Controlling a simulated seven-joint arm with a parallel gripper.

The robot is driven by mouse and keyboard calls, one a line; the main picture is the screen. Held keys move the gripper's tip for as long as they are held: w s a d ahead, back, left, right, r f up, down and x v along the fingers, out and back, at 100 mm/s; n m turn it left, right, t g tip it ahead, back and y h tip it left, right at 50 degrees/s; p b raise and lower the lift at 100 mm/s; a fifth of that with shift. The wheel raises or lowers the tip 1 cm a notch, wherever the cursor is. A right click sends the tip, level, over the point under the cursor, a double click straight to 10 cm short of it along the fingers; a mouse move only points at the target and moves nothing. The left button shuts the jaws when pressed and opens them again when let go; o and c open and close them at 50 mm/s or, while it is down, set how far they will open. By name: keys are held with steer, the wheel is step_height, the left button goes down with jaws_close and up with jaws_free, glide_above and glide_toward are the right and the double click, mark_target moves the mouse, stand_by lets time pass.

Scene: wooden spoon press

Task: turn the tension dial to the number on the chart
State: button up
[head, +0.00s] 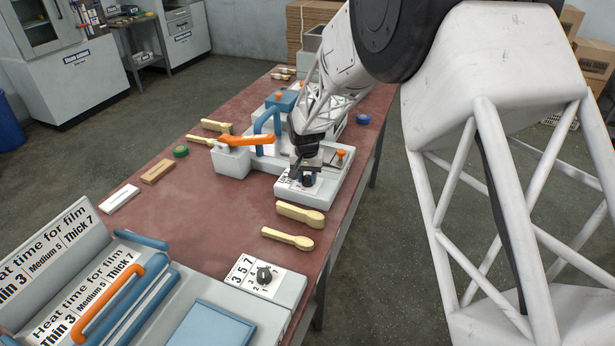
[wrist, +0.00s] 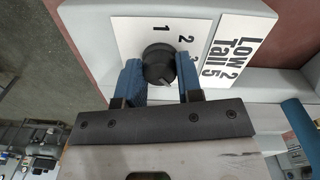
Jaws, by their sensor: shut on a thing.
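My gripper (wrist: 159,80) has its two blue fingers closed on a black round dial (wrist: 157,62), one on each side. The dial sits on a white number plate (wrist: 128,32) with 1, 2 and 3 showing; its other numbers are hidden, and I cannot tell where its pointer aims. Beside it, a chart label (wrist: 236,45) reads "Low 2" and "Tall 5". In the head view my gripper (head: 306,170) points down over this dial (head: 308,180) at the near end of the grey press (head: 233,163), and the arm hides part of it.
A second dial (head: 265,274) on a grey box stands nearer. Wooden spoons (head: 287,238) lie between. At lower left, a machine with an orange handle (head: 108,298) carries film heat-time charts (head: 42,252). The press has an orange lever (head: 245,140). The red tabletop (head: 205,220) is clear at centre left.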

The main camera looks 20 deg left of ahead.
mark_target(307, 177)
steer(key=m, duration=0.3)
steer(key=shift+m, duration=2.4)
steer(key=o, duration=0.9)
steer(key=shift+r, duration=0.1)
steer(key=shift+w+a+r, duration=0.1)
steer(key=shift+a+r, duration=0.05)
steer(key=shift+r, duration=3.7)
